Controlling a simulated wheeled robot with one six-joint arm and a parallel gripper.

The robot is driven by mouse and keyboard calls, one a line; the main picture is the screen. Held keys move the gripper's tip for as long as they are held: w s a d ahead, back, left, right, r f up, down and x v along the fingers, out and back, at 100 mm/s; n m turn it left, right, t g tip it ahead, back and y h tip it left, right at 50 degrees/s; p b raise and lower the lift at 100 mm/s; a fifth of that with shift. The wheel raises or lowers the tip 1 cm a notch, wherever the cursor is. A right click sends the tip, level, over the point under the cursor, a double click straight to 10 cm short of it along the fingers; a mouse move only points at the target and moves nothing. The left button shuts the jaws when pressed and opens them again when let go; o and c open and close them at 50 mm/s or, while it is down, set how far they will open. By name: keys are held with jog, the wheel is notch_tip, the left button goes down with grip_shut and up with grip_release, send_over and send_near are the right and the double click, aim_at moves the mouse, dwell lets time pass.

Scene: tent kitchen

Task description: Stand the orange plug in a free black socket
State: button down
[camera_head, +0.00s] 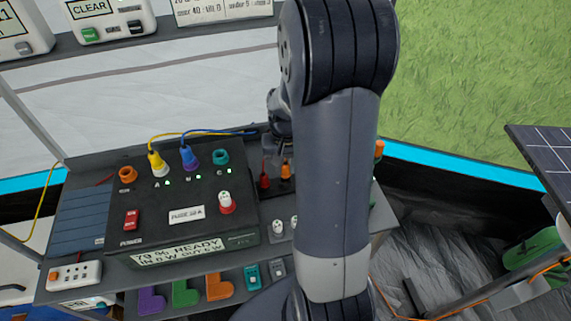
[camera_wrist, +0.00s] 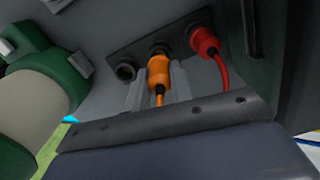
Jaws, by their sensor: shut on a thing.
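The orange plug (camera_wrist: 158,72) is between the fingers of my gripper (camera_wrist: 158,92), which is shut on it. Its cable runs back towards my wrist. The plug's front end is at the middle black socket (camera_wrist: 160,48); I cannot tell how deep it sits. A black socket (camera_wrist: 125,70) to the left of it is free. A red plug (camera_wrist: 204,42) with a red cable stands in the socket on the right. In the head view the orange plug (camera_head: 286,171) looks upright beside the red plug (camera_head: 264,180); my arm hides part of the area.
A black power unit (camera_head: 185,215) with yellow and blue plugs stands left of the sockets. A white power strip (camera_head: 74,276) lies at the lower left. Coloured L-shaped pieces (camera_head: 186,293) lie on the lower front. A solar panel (camera_head: 545,160) is at the right.

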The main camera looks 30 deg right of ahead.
jog(key=shift+f+b, duration=0.95)
jog(key=shift+f, duration=0.4)
jog(key=c, duration=1.2)
grip_release()
jog(key=shift+o, duration=0.2)
notch_tip(320, 180, up, 11)
jog(key=shift+f+p, duration=0.1)
jog(key=shift+p, duration=0.45)
notch_tip(320, 180, down, 11)
jog(key=shift+b, duration=0.45)
jog(key=shift+r, duration=0.55)
